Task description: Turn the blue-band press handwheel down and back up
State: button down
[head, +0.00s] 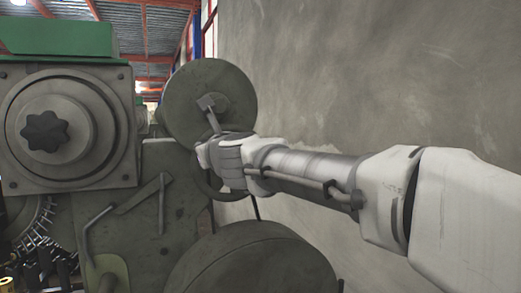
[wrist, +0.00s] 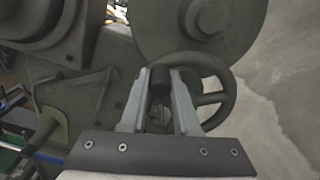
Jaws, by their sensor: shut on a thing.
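The handwheel (wrist: 222,92) is a dark grey spoked ring below a large round disc in the wrist view. In the head view its lower rim (head: 222,195) shows under my gripper (head: 203,150), which hides most of it. In the wrist view my gripper (wrist: 159,76) has its two pale fingers on either side of a dark, rounded handle (wrist: 160,88) at the wheel's left side, and it is shut on this handle. No blue band shows in either view, so I cannot tell the press by its colour.
The large grey-green disc (head: 235,85) stands just above the handwheel. A rounded drum (head: 255,265) lies below my arm. The green-topped machine body (head: 60,40) fills the left. A concrete wall (head: 370,75) closes the right side behind my arm.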

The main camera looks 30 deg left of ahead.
jog(key=shift+w+d+r+m, duration=0.3)
jog(key=shift+r+m, duration=0.1)
jog(key=shift+m, duration=0.2)
jog(key=c, duration=0.7)
grip_release()
jog(key=shift+o, duration=0.2)
jog(key=b+v, duration=0.2)
jog(key=v, duration=0.5)
jog(key=shift+d, duration=0.15)
jog(key=shift+s, duration=0.15)
